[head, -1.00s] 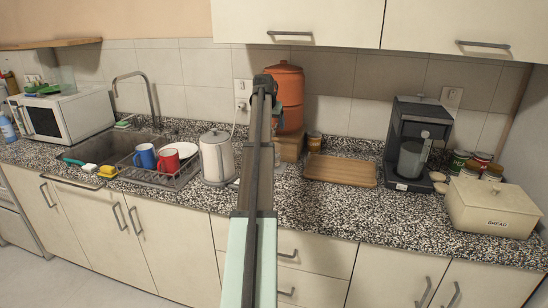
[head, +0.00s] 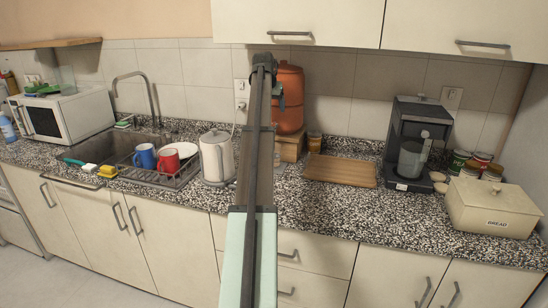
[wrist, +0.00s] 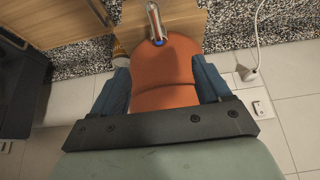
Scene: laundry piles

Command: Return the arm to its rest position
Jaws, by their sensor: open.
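My arm stands upright in the middle of the head view, in front of the counter. My gripper (wrist: 160,68) shows in the wrist view with its two blue fingers apart and nothing held between them. Beyond the fingers is the orange water container (wrist: 165,85), which also shows in the head view (head: 290,98) behind my arm. I cannot tell the exact gap between fingers and container. In the head view the fingers are mostly hidden behind the end of my arm.
The speckled counter (head: 290,212) holds a kettle (head: 215,157), a wooden board (head: 340,169), a coffee machine (head: 418,135) and a bread box (head: 495,208). Left are a dish rack (head: 183,178) with mugs, and a microwave (head: 65,115). Wall cabinets (head: 300,18) hang above.

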